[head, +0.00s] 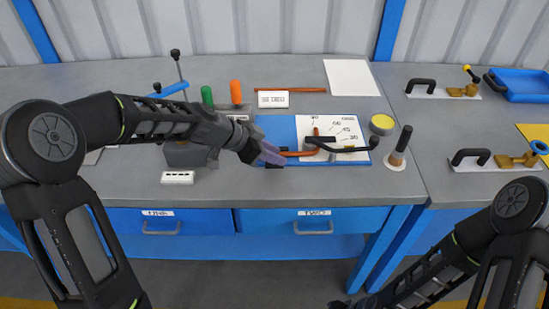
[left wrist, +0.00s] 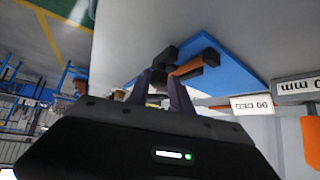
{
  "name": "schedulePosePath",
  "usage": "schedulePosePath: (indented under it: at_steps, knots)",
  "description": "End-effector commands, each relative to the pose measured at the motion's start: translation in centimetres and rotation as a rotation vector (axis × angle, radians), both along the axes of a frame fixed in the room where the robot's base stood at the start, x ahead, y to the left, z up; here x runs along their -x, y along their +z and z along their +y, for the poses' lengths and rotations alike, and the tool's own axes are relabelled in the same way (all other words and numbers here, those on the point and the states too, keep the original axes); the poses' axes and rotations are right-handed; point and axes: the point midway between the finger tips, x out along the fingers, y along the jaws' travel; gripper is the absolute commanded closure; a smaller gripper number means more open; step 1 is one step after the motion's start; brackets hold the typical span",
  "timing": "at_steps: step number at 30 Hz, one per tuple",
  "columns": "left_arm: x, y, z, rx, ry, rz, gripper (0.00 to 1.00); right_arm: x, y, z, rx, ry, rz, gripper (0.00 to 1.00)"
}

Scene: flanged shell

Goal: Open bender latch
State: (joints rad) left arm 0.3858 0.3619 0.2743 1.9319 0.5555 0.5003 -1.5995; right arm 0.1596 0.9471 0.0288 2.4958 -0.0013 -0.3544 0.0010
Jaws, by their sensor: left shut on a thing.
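The bender is a blue plate (head: 276,128) with a white angle chart (head: 349,128), lying on the grey bench in the head view. A copper-coloured tube (head: 301,153) lies across it, and a black lever (head: 357,149) reaches to its right. The left wrist view shows the blue plate (left wrist: 228,62), the tube (left wrist: 190,67) and a black block (left wrist: 165,54). My left gripper (head: 279,155) is at the plate's left front, shut on a small dark part, apparently the latch (left wrist: 159,84), mostly hidden between the fingers. My right gripper (head: 350,303) barely shows at the bottom edge.
Toggle clamps and a blue tray (head: 520,84) sit farther right.

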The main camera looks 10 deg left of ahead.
Motion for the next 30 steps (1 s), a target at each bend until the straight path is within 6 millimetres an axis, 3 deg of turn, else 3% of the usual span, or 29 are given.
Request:
schedulePosePath:
  at_steps: [1,6,7,12,25,30]
  knots:
    - [0.8,-0.4,-0.7,0.009,-0.02,0.022,1.0,-0.1,0.2,0.0,-0.001,0.001,-0.001,0.55]
    - [0.8,-0.4,-0.7,0.008,-0.02,0.023,1.0,-0.1,0.2,0.0,-0.001,0.001,-0.003,0.55]
    - [0.9,-0.4,-0.7,0.008,-0.02,0.023,0.71,-0.1,0.2,0.0,-0.001,0.001,-0.003,0.55]
    - [0.8,-0.5,-0.6,0.007,-0.02,0.023,0.58,-0.1,0.2,0.0,-0.001,0.0,-0.002,0.55]
    - [0.7,-0.4,-0.3,0.006,-0.014,0.019,0.58,-0.1,0.1,0.0,0.0,0.001,-0.001,0.55]
    - [1.2,0.6,0.6,0.003,-0.012,0.014,0.58,-0.1,-0.3,0.0,0.0,0.0,-0.002,0.55]
